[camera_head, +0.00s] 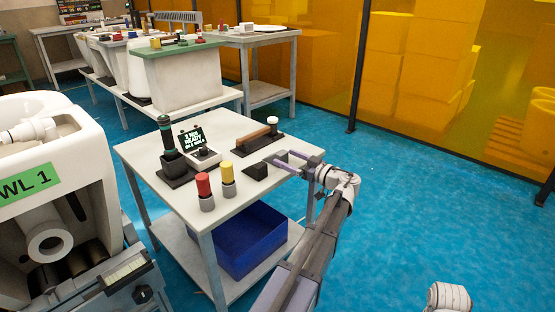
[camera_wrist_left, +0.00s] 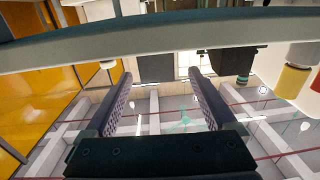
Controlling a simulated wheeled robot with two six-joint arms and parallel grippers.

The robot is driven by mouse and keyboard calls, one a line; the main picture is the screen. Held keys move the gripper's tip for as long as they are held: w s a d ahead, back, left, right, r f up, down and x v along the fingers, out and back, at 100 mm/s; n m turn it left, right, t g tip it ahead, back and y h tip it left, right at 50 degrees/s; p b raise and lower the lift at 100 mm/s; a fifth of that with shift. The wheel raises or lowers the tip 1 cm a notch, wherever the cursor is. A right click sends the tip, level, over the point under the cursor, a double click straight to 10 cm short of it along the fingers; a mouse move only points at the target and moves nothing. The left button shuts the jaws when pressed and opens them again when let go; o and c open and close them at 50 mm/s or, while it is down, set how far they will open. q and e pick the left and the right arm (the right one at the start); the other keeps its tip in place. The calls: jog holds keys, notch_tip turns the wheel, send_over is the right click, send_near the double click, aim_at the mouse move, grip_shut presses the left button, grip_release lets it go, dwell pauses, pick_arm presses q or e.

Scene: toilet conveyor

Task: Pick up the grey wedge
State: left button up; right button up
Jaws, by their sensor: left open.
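In the left wrist view, the fingers (camera_wrist_left: 160,88) also stand wide apart with an empty gap. I cannot make out the wedge for sure in that view. My right gripper is not in view.
A blue bin (camera_head: 245,243) sits below. Open floor lies right.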

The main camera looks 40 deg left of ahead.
aim_at(275, 156)
pick_arm(q)
jog(key=shift+w+a+r, duration=0.1)
jog(key=shift+w+a, duration=0.05)
jog(key=shift+a, duration=1.15)
jog(key=shift+w+a+r, duration=0.1)
jog(key=shift+w+a, duration=0.05)
jog(key=shift+a, duration=1.1)
grip_shut()
